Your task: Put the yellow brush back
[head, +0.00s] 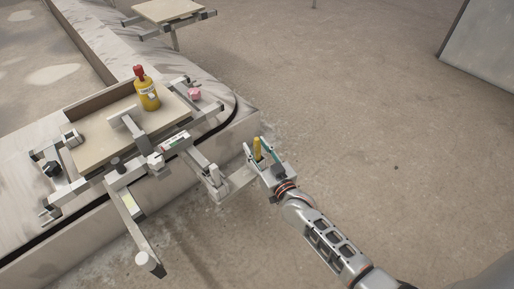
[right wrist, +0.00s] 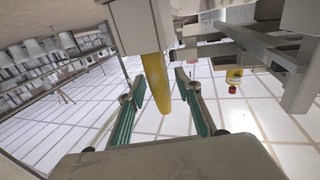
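The yellow brush (head: 257,147) stands upright beside the outer corner of the carousel. In the right wrist view, which is upside down, its yellow handle (right wrist: 156,85) runs out of a pale block (right wrist: 140,25), which hides its other end. My right gripper (head: 261,156) is open around the handle. In the right wrist view the teal-padded fingers (right wrist: 160,100) lie on either side of it, with a narrow gap showing at each side. My left gripper is not in view.
A carousel (head: 245,125) fills the left, with a board (head: 92,135) carrying a yellow bottle with a red cap (head: 147,95). A pink item (head: 194,94) sits near it. Metal bars and a bracket (head: 232,187) stick out towards my right gripper. The floor at right is clear.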

